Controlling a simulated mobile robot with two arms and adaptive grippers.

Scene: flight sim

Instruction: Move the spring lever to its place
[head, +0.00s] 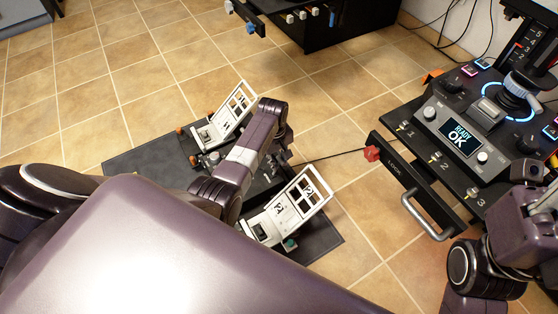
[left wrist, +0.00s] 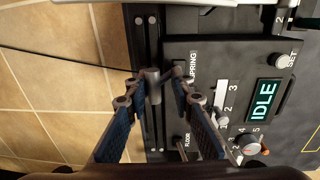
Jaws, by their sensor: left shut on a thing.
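The spring lever (left wrist: 152,75) is a short grey cylindrical knob on a narrow dark slotted rail, beside the printed word SPRING, in the left wrist view.
White pedals (head: 228,115) and (head: 290,210) flank my left arm. The unit has an IDLE display (left wrist: 264,100) and a knob (left wrist: 249,143). A control console (head: 460,140) reading READY OK stands at right, with a drawer handle (head: 427,215). Tiled floor is open at the upper left.

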